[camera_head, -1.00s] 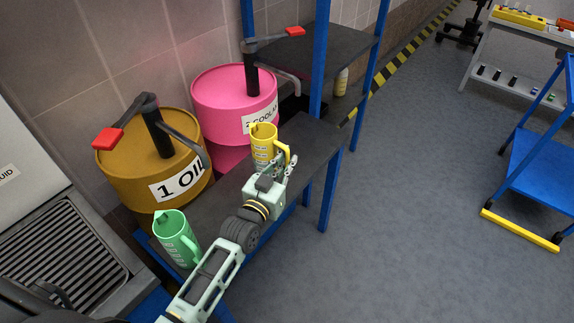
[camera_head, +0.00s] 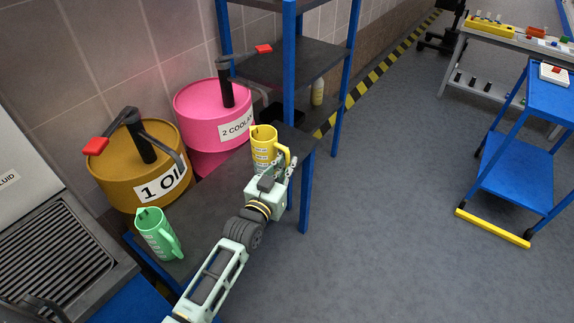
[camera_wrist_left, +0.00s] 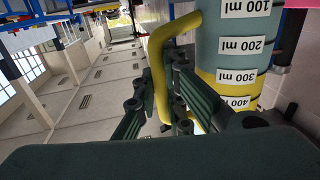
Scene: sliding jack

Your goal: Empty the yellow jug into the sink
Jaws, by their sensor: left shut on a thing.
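The yellow jug (camera_head: 264,146) is upright in the head view, above the dark bench near the pink drum. My left gripper (camera_head: 275,168) is shut on its handle. In the left wrist view the yellow handle passes between the dark fingers (camera_wrist_left: 165,100), and the jug's side (camera_wrist_left: 240,50) shows ml marks, grey-blue at one part and yellow at another. I cannot see what is in the jug. The sink (camera_head: 50,245), with a ribbed grey grate, is at the left edge of the head view. My right gripper is not in view.
A green jug (camera_head: 158,233) stands on the bench (camera_head: 205,210) between the sink and my left arm. Behind are an ochre drum (camera_head: 140,165) marked oil and a pink drum (camera_head: 205,120). A blue post (camera_head: 307,185) is right of the jug. Floor at right is clear up to a blue cart (camera_head: 515,170).

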